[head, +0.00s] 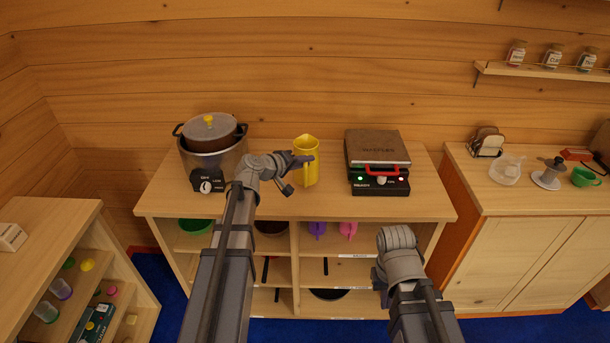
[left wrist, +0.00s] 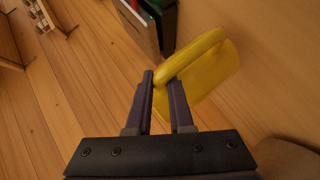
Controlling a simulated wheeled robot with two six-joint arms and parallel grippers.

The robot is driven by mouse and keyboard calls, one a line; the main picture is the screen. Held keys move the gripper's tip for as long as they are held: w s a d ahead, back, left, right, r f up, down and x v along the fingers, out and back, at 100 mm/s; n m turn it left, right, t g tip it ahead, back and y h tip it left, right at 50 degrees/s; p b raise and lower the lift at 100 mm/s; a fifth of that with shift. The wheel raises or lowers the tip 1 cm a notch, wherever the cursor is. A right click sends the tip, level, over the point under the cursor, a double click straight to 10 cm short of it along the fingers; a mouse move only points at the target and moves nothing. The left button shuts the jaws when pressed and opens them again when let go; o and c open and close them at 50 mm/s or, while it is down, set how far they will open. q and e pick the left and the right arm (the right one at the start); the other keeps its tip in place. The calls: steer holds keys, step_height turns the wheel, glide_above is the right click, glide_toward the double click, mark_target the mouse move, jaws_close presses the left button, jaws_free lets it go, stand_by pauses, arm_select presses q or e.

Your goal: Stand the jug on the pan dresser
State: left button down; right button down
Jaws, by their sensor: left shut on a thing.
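The yellow jug (head: 308,172) is upright at the pan dresser (head: 250,203), between the pot and the waffle maker. I cannot tell whether its base touches the top. My left gripper (head: 300,161) is shut on the jug's handle from the left. In the left wrist view the jug (left wrist: 212,72) shows its handle between the fingertips of the gripper (left wrist: 164,80). My right arm shows in front of the dresser, but its gripper fingers are not visible.
A cooker with a lidded pot (head: 210,133) stands left of the jug. A waffle maker (head: 377,160) with a red handle stands right. Open shelves below hold purple and pink jugs (head: 348,230). A cabinet (head: 535,245) is at right, a low shelf unit (head: 60,220) at left.

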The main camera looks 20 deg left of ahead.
mark_target(305, 171)
arm_select(q)
steer(key=shift+f+b, duration=1.8)
steer(key=shift+f, duration=0.15)
steer(key=c, duration=0.8)
jaws_free()
steer(key=shift+r, duration=0.25)
steer(key=p+v, duration=0.4)
steer(key=v, duration=0.8)
steer(key=shift+p, duration=0.4)
